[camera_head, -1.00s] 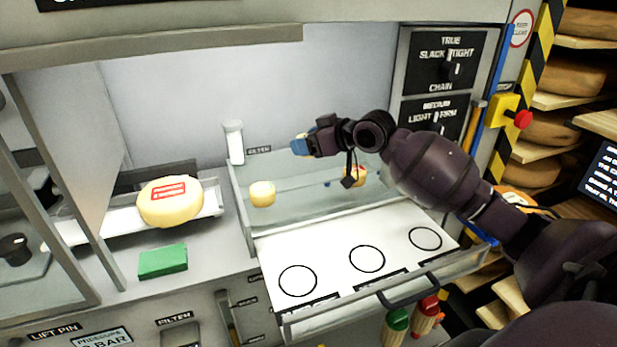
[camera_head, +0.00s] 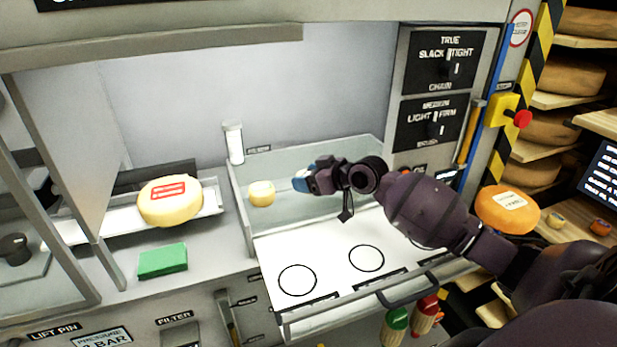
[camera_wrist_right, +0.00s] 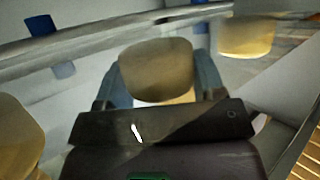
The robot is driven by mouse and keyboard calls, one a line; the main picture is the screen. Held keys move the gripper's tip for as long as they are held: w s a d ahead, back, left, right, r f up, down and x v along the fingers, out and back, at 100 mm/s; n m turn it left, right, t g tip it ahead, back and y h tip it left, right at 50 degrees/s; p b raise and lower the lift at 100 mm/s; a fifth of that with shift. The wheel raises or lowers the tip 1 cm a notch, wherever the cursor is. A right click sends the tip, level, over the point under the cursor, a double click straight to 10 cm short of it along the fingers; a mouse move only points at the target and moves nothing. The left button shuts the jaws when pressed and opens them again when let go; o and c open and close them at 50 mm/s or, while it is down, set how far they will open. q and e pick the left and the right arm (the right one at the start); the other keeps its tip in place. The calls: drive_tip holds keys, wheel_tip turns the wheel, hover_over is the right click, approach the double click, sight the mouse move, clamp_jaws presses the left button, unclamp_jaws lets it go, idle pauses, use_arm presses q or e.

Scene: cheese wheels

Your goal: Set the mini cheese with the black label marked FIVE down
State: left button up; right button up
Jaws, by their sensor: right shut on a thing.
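My right gripper (camera_head: 302,181) is over the back of the open drawer, its blue fingertips pointing left. In the right wrist view, its blue fingers (camera_wrist_right: 158,78) are shut on a small pale mini cheese (camera_wrist_right: 156,70). No label shows on the held cheese, so I cannot read a FIVE; the head view hides it behind the gripper. Another mini cheese (camera_head: 261,193) sits at the back left of the drawer, left of my gripper. The drawer's white panel (camera_head: 330,283) shows two black circles; my arm covers its right part. My left gripper is not in view.
A large cheese with a red label (camera_head: 169,201) rests on a tray at left, behind a green block (camera_head: 162,261). The drawer has low clear walls and a dark front handle (camera_head: 408,291). An orange cheese wheel (camera_head: 507,209) is at right, behind my arm.

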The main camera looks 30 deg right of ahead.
drive_tip(key=shift+f, duration=0.1)
drive_tip(key=o, duration=1.1)
drive_tip(key=shift+c, duration=0.2)
